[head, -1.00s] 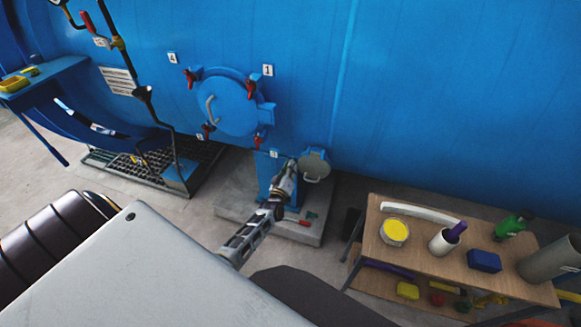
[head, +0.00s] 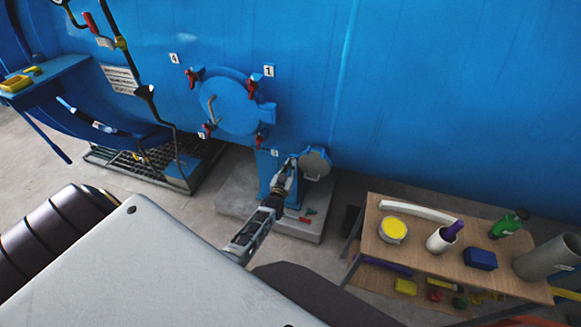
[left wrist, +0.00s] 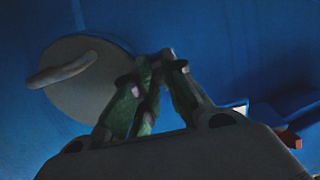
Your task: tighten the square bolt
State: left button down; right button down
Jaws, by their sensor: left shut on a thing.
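My left gripper (head: 291,164) reaches to the top of a blue stand below the round blue hatch, just left of a round grey cover (head: 315,163). In the left wrist view its fingers (left wrist: 160,62) are closed together at the tips, shut on what appears to be the square bolt. The bolt is hidden by the fingers, so its shape and angle cannot be told. The grey cover with its pale handle also shows in the left wrist view (left wrist: 92,90), behind and left of the fingers. My right gripper is not in view.
The round blue hatch (head: 230,103) with red-handled clamps is above the gripper on the blue vessel wall (head: 420,90). A wooden table (head: 428,262) with several objects stands at the right.

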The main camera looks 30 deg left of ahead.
pick_arm(q)
jog(key=shift+s+f, duration=0.1)
jog(key=shift+f, duration=0.05)
jog(key=c, duration=1.8)
grip_release()
jog(key=shift+o, duration=0.2)
jog(key=v, duration=1.2)
